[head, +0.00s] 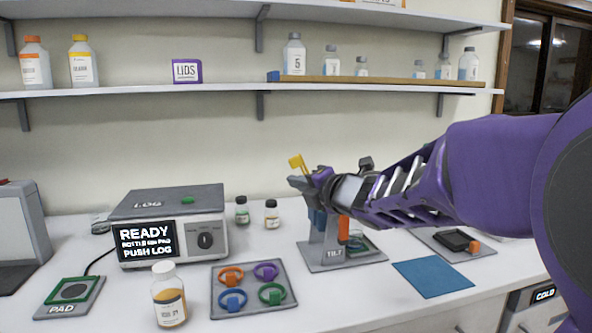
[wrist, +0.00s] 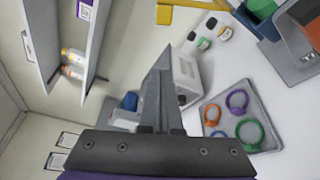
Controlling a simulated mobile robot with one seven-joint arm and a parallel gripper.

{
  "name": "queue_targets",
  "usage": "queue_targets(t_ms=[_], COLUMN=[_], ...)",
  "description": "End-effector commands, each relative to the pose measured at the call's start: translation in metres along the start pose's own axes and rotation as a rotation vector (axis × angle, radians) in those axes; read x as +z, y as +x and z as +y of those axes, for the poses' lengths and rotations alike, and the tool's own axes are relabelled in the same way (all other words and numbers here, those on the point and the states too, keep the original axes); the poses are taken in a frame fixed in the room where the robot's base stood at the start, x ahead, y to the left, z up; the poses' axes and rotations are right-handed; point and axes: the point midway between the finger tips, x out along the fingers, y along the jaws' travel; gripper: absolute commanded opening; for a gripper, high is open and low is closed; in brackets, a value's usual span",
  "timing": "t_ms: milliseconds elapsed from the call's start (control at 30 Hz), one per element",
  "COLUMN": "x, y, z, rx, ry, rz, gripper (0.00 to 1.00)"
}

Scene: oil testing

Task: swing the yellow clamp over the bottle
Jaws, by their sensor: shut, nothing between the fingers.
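The yellow clamp (head: 298,162) stands raised at the top of the TILT stand (head: 327,257) in the head view, just above and beside my gripper's tip. In the wrist view the yellow clamp (wrist: 164,15) is at the top edge, partly cut off, beyond the fingertips. My gripper (head: 297,183) is shut and empty; its closed fingers (wrist: 161,55) point up in the wrist view. I cannot tell whether it touches the clamp. A bottle with amber oil (head: 169,297) stands upright on the counter at front left. My arm covers part of the stand; I cannot make out a bottle in it.
A grey tray (head: 253,309) with several coloured rings lies on the counter. The log machine (head: 168,227) and two small bottles (head: 242,210) (head: 271,214) stand behind. A blue mat (head: 433,276) lies at right. Shelves (head: 215,91) run along the wall above.

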Motion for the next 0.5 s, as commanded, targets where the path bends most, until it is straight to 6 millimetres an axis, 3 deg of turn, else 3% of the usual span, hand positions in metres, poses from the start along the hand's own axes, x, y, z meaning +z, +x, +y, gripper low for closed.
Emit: queue_targets(t_ms=[167,500], x=[-0.001,-0.001], y=[0.015,0.085], z=[-0.001,-0.001], rx=[0.000,-0.001], ry=[0.000,0.001], rz=[0.002,0.002], gripper=[0.00,0.00])
